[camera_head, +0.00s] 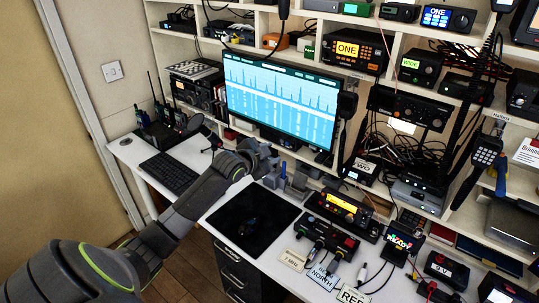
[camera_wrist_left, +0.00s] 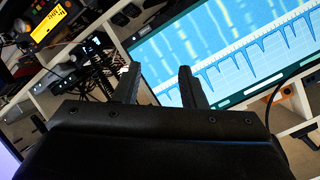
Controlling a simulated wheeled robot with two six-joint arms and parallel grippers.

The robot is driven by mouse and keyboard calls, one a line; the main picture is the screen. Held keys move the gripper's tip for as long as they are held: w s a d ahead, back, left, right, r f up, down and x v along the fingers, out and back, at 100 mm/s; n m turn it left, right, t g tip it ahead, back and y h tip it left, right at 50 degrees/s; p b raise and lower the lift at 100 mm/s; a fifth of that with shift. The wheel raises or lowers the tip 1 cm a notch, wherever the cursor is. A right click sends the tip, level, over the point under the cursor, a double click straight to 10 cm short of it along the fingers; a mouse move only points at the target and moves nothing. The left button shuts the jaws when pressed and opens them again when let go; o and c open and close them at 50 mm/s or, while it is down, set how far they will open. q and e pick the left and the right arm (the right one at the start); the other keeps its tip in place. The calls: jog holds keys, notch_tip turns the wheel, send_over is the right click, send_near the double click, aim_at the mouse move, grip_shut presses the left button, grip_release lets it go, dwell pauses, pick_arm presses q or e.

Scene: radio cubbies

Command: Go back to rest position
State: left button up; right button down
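My left arm reaches in from the lower left in the head view. Its gripper (camera_head: 282,178) is above the white desk, in front of the lower edge of the monitor (camera_head: 280,100). In the left wrist view the two dark fingers of the left gripper (camera_wrist_left: 161,84) stand apart, with nothing held between them. The lit monitor screen (camera_wrist_left: 215,50) shows behind and to the right of them. My right arm and gripper are not in view.
A black mouse pad (camera_head: 253,219) with a mouse is just below the gripper. Radios, including one with an orange display (camera_head: 341,207), and shelves crowd the right. A wall bounds the left.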

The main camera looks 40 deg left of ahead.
pick_arm(q)
jog(key=shift+f, duration=0.15)
dwell(0.4)
jog(key=s+d+f+n+g, duration=0.2)
jog(key=s+d+f+g, duration=0.3)
jog(key=s+f, duration=0.85)
jog(key=s+d+n+g+y, duration=0.1)
jog(key=s+d+n+g, duration=0.2)
jog(key=s, duration=1.1)
jog(key=s+d+n+g+y, duration=0.1)
jog(key=s+d+n+g, duration=0.15)
jog(key=s, duration=1.05)
notch_tip(320, 180, down, 27)
jog(key=a+b, duration=0.1)
jog(key=a, duration=0.1)
jog(key=s+d+f+g+h, duration=0.1)
jog(key=s+d+f+g, duration=0.1)
jog(key=s+f, duration=1.3)
jog(key=shift+s+f+n+b, duration=0.3)
jog(key=shift+f+n+b, duration=0.1)
jog(key=shift+f+n, duration=0.05)
